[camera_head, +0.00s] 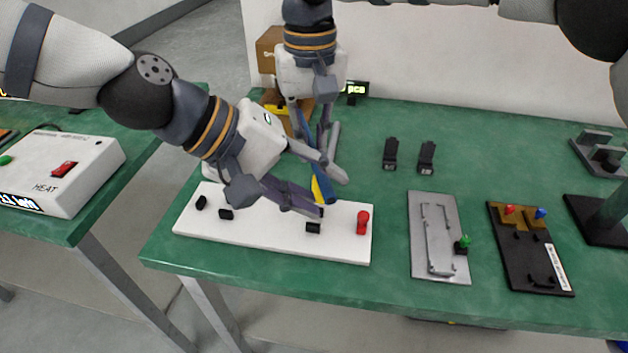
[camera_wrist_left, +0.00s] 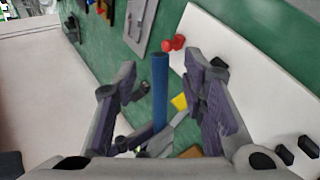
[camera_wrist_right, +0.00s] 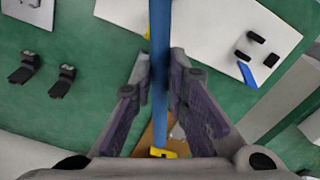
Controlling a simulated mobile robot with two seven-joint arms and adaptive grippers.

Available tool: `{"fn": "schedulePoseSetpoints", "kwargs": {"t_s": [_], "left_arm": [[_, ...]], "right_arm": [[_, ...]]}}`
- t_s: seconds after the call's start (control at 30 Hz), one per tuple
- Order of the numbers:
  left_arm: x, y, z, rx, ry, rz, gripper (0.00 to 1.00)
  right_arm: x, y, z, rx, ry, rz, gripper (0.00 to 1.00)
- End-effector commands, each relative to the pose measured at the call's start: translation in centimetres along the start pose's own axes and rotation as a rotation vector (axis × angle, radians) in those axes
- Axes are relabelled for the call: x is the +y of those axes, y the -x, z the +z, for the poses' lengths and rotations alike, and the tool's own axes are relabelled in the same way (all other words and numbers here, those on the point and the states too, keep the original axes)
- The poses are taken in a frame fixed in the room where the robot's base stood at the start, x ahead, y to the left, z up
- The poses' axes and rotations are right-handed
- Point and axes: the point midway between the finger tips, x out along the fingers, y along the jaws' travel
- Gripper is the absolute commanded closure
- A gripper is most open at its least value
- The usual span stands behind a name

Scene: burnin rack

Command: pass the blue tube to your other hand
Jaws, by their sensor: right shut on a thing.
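The blue tube (camera_head: 314,165) is held tilted in the air above the white board (camera_head: 270,240). My right gripper (camera_head: 321,146) comes down from the back and is shut on the tube; in the right wrist view the tube (camera_wrist_right: 160,50) runs between its fingers. My left gripper (camera_head: 333,195) is open, its fingers either side of the tube's lower part. In the left wrist view the tube (camera_wrist_left: 160,85) stands between the spread fingers with gaps on both sides. A yellow patch (camera_head: 322,188) shows by the tube's lower end; I cannot tell whether it belongs to it.
The white board carries black clips and a red knob (camera_head: 362,222). To the right are a grey plate (camera_head: 420,260) with a green knob, a black fixture (camera_head: 515,275) and two black clips (camera_head: 391,153). A heater box (camera_head: 85,165) stands on the left table.

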Motion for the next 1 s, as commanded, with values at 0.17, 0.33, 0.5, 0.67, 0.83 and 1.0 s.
{"fn": "schedulePoseSetpoints", "kwargs": {"t_s": [0.17,0.33,0.5,0.67,0.83,1.0], "left_arm": [[0.0,0.0,0.0,0.000,0.000,0.000,0.82],[0.0,0.1,0.0,0.000,0.000,0.000,1.00],[0.0,0.1,0.0,0.000,0.000,0.000,1.00],[0.0,0.1,0.0,0.000,0.000,0.000,1.00],[0.0,0.1,0.0,0.000,0.000,0.000,1.00],[0.0,0.1,0.0,0.001,-0.001,0.000,1.00]], "right_arm": [[0.0,0.0,0.0,0.000,0.000,0.000,1.00],[0.0,0.0,0.0,0.000,0.000,0.000,1.00],[0.0,0.0,0.0,0.000,0.000,0.000,0.62],[0.0,0.0,0.0,0.000,0.000,0.000,0.62],[0.0,0.7,0.0,0.002,0.000,-0.001,0.62],[-0.1,4.8,-0.1,0.006,-0.001,-0.001,0.62]]}}
